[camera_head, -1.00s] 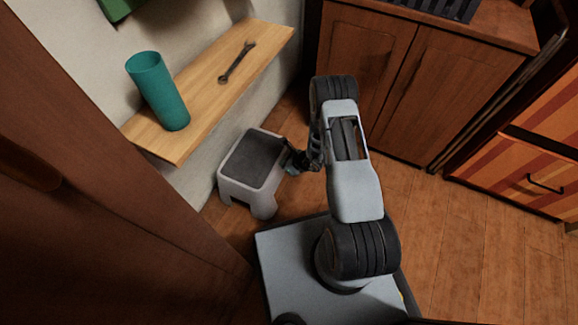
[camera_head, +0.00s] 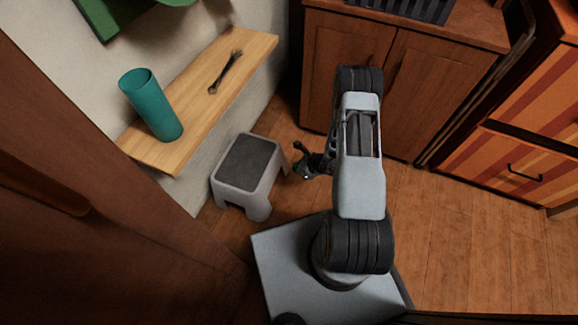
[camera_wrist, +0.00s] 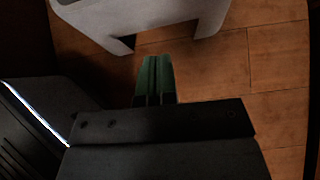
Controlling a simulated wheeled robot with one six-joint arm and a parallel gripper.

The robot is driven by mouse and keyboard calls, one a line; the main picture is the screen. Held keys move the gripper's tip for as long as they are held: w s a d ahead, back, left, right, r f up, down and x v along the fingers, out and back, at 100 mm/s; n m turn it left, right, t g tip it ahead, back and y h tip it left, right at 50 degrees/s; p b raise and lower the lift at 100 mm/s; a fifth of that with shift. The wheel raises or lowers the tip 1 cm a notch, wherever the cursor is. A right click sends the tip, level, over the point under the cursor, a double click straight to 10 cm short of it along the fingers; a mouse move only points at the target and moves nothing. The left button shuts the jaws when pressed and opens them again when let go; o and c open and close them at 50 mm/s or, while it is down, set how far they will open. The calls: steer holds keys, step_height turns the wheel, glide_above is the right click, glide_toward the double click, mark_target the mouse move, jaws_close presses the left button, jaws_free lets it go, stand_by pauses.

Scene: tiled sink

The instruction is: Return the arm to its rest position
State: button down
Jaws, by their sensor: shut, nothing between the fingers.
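My gripper (camera_head: 299,159) is to the right of the grey step stool in the head view, apart from it and above the wooden floor. In the wrist view my gripper (camera_wrist: 156,62) shows its two greenish fingers closed together with nothing between them. My arm rises from my base and bends over at a dark upper joint, with the gripper hanging on its left side.
The grey stool (camera_head: 236,190) with a dark top stands close left of my gripper; its edge shows in the wrist view (camera_wrist: 150,18). A wooden shelf (camera_head: 195,95) holds a teal cup (camera_head: 152,106) and a wrench (camera_head: 226,72). Cabinets (camera_head: 395,85) stand behind; floor (camera_head: 465,230) at right is clear.

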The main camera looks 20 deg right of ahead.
steer(key=shift+p+v, duration=0.3)
steer(key=shift+v, duration=0.95)
steer(key=a+r+n+g+y+p, duration=0.15)
steer(key=a+r+n+p, duration=0.45)
steer(key=r, duration=1.5)
steer(key=a+r+n+g+p, duration=0.1)
steer(key=r+n+g+p, duration=0.2)
steer(key=r+n+p, duration=1.2)
steer(key=s+d+r+n+h+p, duration=0.1)
steer(key=s+r+p, duration=0.3)
steer(key=r, duration=0.8)
steer(key=s+d+r+n+t+h+p, duration=0.1)
steer(key=s+r+h+p, duration=0.3)
steer(key=r, duration=0.8)
steer(key=s+r+n+t+h+p, duration=0.1)
steer(key=s+r+n+h+p, duration=0.2)
steer(key=r, duration=0.9)
steer(key=shift+s+d+r+p, duration=0.25)
steer(key=shift+s+d+p, duration=0.25)
steer(key=shift+p, duration=0.4)
steer(key=shift+s+a, duration=0.1)
